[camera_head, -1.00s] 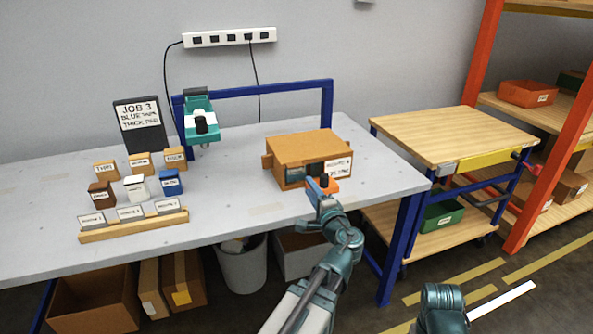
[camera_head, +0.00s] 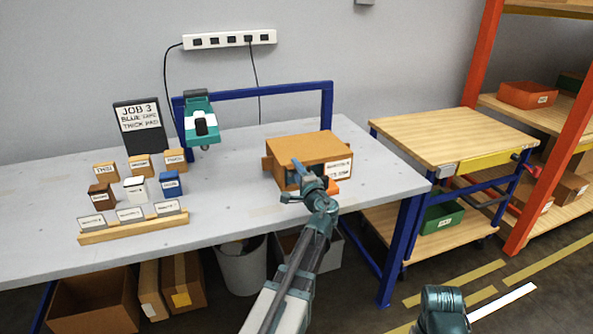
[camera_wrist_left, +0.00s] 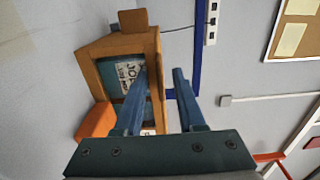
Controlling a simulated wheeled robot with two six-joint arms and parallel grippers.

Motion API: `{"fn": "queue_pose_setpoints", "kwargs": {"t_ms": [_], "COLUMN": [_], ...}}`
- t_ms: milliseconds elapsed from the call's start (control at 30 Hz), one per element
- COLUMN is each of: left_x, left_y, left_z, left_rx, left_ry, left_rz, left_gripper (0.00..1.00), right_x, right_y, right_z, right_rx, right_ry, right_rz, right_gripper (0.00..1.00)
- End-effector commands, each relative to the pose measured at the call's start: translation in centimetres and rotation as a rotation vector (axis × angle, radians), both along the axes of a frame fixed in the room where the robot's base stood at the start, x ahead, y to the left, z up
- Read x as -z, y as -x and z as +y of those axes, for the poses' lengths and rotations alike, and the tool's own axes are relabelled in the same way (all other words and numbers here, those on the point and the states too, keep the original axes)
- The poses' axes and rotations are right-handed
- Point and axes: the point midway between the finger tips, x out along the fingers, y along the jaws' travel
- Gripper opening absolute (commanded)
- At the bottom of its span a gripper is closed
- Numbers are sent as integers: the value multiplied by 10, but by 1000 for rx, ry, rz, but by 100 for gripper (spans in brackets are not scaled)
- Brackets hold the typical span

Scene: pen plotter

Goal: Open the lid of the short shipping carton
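The brown carton (camera_head: 298,148) sits on the grey table near its right end, its top lying flat. Its front is partly hidden by my left gripper (camera_head: 308,172), and a white label shows at the front right. The carton also shows sideways in the left wrist view (camera_wrist_left: 107,47), with a teal item and a printed label inside its open front. One finger is before the front; the other is beyond the top edge, on the top side. Contact cannot be told.
An orange block (camera_head: 331,187) is at the carton's front right. A teal device (camera_head: 199,118) stands to the left, with small boxes and a wooden card rack (camera_head: 135,228) further left. The table between the rack and carton is clear. A wooden cart (camera_head: 450,132) stands to the right.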

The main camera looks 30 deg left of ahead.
Motion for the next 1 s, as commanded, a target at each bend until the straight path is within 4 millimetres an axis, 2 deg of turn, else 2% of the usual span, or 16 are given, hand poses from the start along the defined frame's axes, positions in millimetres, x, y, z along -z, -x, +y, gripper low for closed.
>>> {"fn": "queue_pose_setpoints", "kwargs": {"t_ms": [100,300,333,1000], "left_x": [0,0,0,0], "left_y": [0,0,0,0], "left_z": [0,0,0,0], "left_rx": [0,0,0,0], "left_ry": [0,0,0,0], "left_rz": [0,0,0,0], "left_gripper": [39,3,0,0], "right_x": [0,0,0,0], "right_y": [0,0,0,0], "right_z": [0,0,0,0], "right_rx": [0,0,0,0], "right_ry": [0,0,0,0], "right_rz": [0,0,0,0], "right_gripper": [0,0,0,0]}}
